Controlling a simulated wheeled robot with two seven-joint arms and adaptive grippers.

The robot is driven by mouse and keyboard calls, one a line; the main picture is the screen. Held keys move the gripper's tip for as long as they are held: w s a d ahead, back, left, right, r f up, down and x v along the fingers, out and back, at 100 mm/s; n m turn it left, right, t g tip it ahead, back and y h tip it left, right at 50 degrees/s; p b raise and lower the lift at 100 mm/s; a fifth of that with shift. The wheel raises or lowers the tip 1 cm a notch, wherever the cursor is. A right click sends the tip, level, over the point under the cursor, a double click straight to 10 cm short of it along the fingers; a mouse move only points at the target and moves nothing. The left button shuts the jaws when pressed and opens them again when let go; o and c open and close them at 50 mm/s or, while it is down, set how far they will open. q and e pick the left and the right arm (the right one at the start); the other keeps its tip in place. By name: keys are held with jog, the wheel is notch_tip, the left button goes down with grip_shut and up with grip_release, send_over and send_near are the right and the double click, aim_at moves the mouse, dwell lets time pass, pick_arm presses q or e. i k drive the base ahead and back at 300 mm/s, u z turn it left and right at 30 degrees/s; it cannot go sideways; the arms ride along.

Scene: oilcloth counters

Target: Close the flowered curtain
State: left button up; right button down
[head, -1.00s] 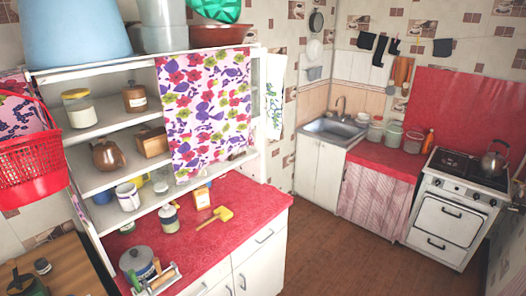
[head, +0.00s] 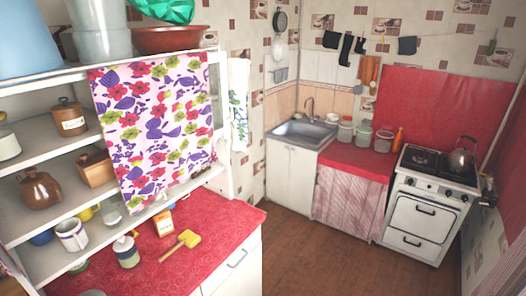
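The flowered curtain (head: 155,125) is white with red, purple and green flowers. It hangs from the top of the white open shelf unit (head: 42,75) at the left. It covers the right part of the upper shelves. The left part of the shelves is uncovered and shows a brown lidded jar (head: 70,117), a round brown pot (head: 40,190) and a wooden box (head: 95,169). The shelf unit's left end is outside the picture. Neither of my grippers is in view.
A red counter (head: 215,222) below the shelves holds a yellow brush (head: 180,245), an orange-and-white box (head: 164,222) and a striped jar (head: 126,252). A brown bowl (head: 165,40) stands on top. Brown floor (head: 310,240) lies clear before the sink (head: 302,132) and stove (head: 432,195).

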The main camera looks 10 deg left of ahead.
aim_at(155, 115)
jog(key=z, duration=0.2)
jog(key=i, duration=0.65)
jog(key=u, duration=0.6)
jog(key=i, duration=0.55)
jog(key=u, duration=0.65)
